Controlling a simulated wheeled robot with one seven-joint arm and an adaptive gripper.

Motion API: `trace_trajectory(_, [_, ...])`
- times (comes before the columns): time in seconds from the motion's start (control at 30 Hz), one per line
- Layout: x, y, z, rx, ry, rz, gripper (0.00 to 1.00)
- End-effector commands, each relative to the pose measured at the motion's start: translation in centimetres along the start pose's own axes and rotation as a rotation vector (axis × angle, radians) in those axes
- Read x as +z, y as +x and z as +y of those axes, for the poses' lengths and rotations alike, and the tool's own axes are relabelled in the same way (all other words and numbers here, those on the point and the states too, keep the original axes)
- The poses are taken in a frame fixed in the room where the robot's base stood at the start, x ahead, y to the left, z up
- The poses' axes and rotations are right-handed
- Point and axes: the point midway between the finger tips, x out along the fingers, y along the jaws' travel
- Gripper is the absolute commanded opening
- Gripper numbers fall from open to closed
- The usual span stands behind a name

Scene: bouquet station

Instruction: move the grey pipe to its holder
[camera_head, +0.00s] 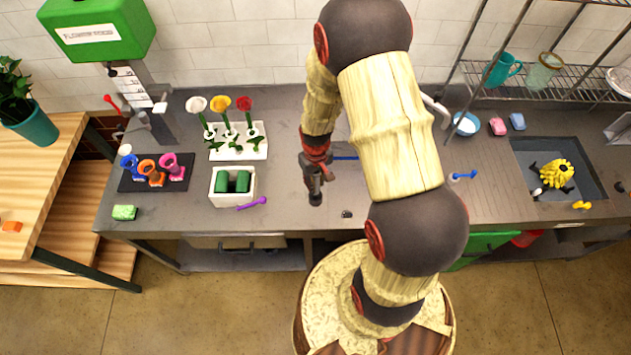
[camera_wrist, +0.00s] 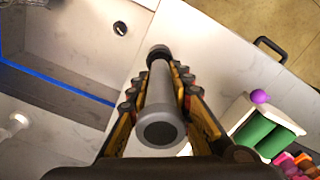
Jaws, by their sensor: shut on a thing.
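The grey pipe (camera_wrist: 160,92) is between the two fingers of my gripper (camera_wrist: 160,95) in the wrist view. It has a light grey shaft and wider dark ends, and its near end faces the camera. In the head view my gripper (camera_head: 315,172) points down over the counter, right of the white box, with the pipe's dark lower end (camera_head: 315,197) just below it. I cannot tell whether the pipe touches the counter. A small dark ring (camera_head: 347,213) lies on the counter to the right; a similar ring (camera_wrist: 120,28) shows in the wrist view. I cannot tell which thing is the pipe's holder.
The white box (camera_head: 220,200) with green rolls stands left of my gripper, a purple tool (camera_head: 252,203) beside it. A sink (camera_head: 520,150) is at right. Counter around the dark ring is mostly clear.

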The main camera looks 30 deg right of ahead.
Motion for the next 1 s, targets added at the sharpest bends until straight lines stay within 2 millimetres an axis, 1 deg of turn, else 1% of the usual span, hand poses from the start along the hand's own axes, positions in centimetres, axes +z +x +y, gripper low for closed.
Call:
trace_trajectory(0.43, [-0.1,0.1,0.0,0.0,0.0,0.001,0.0])
trace_trajectory(1.0, [-0.1,1.6,0.0,0.0,0.0,0.001,0.0])
